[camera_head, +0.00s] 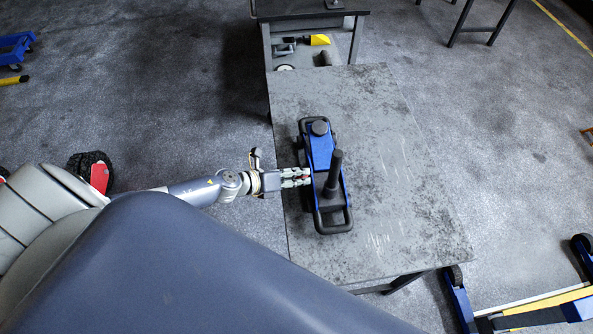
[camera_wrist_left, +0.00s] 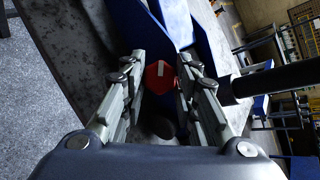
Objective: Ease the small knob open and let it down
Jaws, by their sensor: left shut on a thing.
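The blue trolley jack (camera_head: 322,151) stands on a grey metal table, with a round black saddle pad at its far end and a black handle socket (camera_head: 334,172) sticking up. My left gripper (camera_head: 308,176) reaches in from the left to the jack's left side. In the left wrist view, the small red knob (camera_wrist_left: 160,75), with a pale stripe on its face, sits between my left gripper's fingertips (camera_wrist_left: 158,75), beside the jack's blue side plate (camera_wrist_left: 146,32). The fingers are closed on the knob. My right gripper is in neither view.
The table (camera_head: 405,185) has bare room to the right of the jack. A second bench (camera_head: 310,8) with a shelf of tools stands behind it. Another blue and yellow jack-like thing (camera_head: 540,305) is on the floor at the lower right.

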